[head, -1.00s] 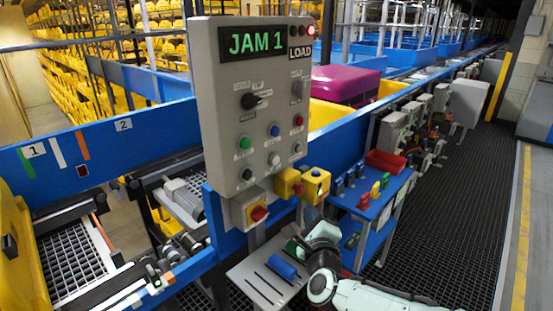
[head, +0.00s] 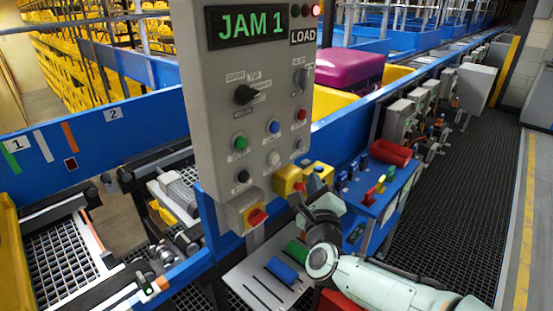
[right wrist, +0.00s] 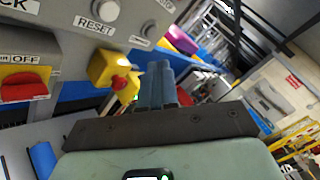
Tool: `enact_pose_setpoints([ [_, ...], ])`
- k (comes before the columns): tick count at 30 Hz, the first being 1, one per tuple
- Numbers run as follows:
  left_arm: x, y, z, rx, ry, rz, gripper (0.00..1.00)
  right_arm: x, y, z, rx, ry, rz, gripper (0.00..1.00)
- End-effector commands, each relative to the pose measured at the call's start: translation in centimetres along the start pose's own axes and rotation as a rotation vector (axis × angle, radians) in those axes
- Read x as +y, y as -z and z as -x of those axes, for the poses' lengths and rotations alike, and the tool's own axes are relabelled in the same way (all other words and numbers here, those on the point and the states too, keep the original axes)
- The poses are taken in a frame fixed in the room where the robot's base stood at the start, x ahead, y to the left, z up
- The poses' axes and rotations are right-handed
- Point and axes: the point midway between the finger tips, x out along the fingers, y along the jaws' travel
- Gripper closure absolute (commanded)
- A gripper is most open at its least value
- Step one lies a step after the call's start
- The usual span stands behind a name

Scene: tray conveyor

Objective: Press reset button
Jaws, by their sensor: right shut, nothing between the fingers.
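The grey control panel (head: 255,100) has a screen reading JAM 1 and several knobs and buttons. The reset button (right wrist: 105,9) is pale, with a RESET label under it, at the top of the right wrist view. In the head view it appears to be the whitish button (head: 273,158) in the middle of the lower row. My right gripper (head: 303,191) is shut and empty, below and to the right of that button and apart from it. Its closed fingers (right wrist: 160,78) point toward the panel's lower right side. My left gripper is not in view.
A yellow box (head: 288,179) and a red switch (head: 257,217) on a yellow plate sit under the panel, close to my right gripper. A shelf with a blue cylinder (head: 282,270) is below. A magenta case (head: 346,72) is behind.

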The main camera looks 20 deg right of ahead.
Motion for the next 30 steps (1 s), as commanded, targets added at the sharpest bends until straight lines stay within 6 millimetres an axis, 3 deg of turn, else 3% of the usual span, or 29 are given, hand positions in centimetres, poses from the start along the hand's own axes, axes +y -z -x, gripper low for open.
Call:
enact_pose_setpoints([
  [12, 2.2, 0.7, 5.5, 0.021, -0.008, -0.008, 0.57, 2.5, -3.2, -4.0, -0.001, -0.002, -0.002, 1.0],
  [19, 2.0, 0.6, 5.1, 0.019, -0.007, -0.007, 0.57, 3.9, -3.9, -5.3, 0.0, -0.001, -0.002, 1.0],
  [30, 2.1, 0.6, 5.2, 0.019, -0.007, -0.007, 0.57, 4.1, -4.2, -5.7, 0.001, 0.0, 0.0, 1.0],
])
